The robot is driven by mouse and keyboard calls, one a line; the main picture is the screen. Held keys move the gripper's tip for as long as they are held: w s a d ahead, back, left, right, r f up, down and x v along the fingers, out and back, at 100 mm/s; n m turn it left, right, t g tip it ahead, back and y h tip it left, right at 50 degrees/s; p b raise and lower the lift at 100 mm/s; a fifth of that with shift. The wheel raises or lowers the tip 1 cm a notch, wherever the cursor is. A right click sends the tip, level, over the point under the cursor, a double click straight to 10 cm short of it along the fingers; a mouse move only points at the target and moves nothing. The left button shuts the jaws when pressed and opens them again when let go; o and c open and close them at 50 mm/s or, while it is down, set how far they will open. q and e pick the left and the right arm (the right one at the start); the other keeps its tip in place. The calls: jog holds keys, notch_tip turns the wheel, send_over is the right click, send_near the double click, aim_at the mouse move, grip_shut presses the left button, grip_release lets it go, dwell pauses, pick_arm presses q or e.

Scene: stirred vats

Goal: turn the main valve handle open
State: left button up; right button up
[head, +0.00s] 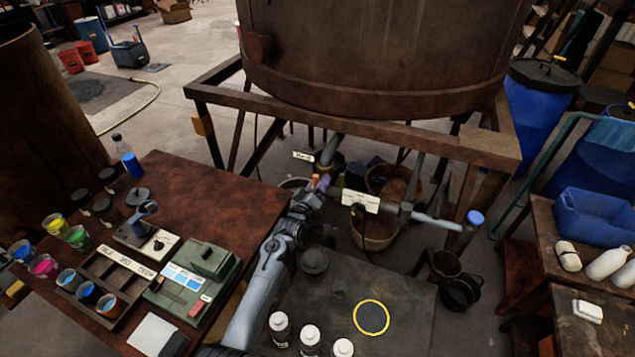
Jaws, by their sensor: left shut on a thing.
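A pipe (430,218) runs below the big brown vat (380,60), with a white tag (360,201) hanging on it and a blue cap (475,217) at its right end. My left arm reaches up from the bottom of the head view. Its gripper (318,187) is at the left part of this pipe, shut on what appears to be the main valve handle, a small orange and purple part (322,182). The gripper hides most of the handle, so I cannot tell its angle. My right gripper is not in view.
A rusty table (200,180) on the left carries cups of colour, a green device (195,280) and a bottle (127,157). A dark low table (400,300) in front holds several white-capped bottles. Buckets (375,228) stand under the pipe. The vat's frame (350,128) spans above.

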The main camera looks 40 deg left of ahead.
pick_arm(q)
jog(key=o, duration=0.3)
jog(key=shift+n+p, duration=0.3)
jog(key=shift+n, duration=0.8)
jog(key=o, duration=1)
jog(key=shift+s, duration=0.1)
jog(key=p+v, duration=0.1)
jog(key=v, duration=0.9)
jog(key=shift+s+p, duration=0.3)
jog(key=shift+p, duration=0.1)
jog(key=shift+r, duration=0.1)
